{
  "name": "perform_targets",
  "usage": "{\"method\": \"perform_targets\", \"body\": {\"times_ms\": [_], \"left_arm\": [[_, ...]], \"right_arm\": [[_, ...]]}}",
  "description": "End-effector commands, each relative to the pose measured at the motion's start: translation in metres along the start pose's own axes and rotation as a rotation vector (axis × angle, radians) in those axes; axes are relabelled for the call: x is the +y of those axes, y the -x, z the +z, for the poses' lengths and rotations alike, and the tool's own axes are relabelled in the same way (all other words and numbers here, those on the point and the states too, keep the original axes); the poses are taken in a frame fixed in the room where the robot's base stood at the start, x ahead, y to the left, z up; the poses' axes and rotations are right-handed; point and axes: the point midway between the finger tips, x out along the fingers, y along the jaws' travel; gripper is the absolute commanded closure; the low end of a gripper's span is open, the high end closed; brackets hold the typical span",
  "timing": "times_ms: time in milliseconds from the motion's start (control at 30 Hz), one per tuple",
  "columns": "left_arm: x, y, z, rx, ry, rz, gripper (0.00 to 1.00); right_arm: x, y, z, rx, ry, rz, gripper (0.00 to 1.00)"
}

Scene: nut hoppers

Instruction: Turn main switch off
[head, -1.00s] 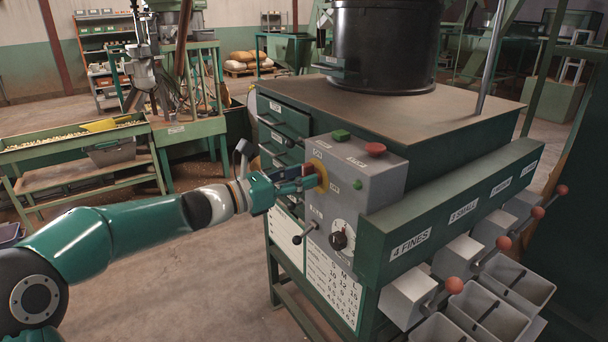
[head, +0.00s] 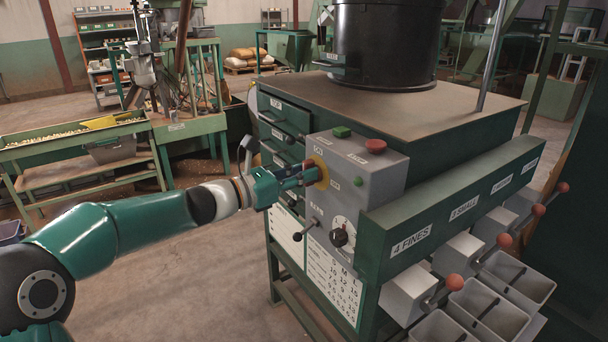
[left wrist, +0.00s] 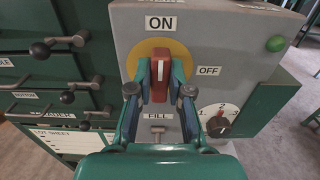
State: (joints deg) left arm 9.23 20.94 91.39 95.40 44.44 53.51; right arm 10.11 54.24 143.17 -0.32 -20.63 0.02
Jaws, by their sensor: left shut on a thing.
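The main switch is a red handle (left wrist: 160,82) with a white stripe, on a yellow disc (left wrist: 150,48) on the grey control box. In the left wrist view it stands upright, pointing at the ON label (left wrist: 160,23); the OFF label (left wrist: 209,71) is to its right. My left gripper (left wrist: 160,72) is shut on the handle, one finger on each side. In the head view my left gripper (head: 303,177) reaches the box from the left and partly hides the red handle (head: 312,174). My right gripper is in neither view.
The grey box (head: 385,177) also carries a green button (head: 341,132), a red button (head: 376,146), a numbered dial (head: 339,237) and a FILL lever (head: 305,229). Drawers (head: 283,133) with handles lie left of it. Chute levers and grey bins (head: 515,278) stand at right.

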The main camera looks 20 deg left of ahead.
Motion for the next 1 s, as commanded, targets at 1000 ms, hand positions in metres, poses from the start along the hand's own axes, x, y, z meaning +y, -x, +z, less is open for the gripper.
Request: {"method": "perform_targets", "body": {"times_ms": [1000], "left_arm": [[-0.01, 0.0, -0.011, -0.001, -0.773, -0.005, 1.0]], "right_arm": [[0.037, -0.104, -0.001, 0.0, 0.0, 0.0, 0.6]]}}
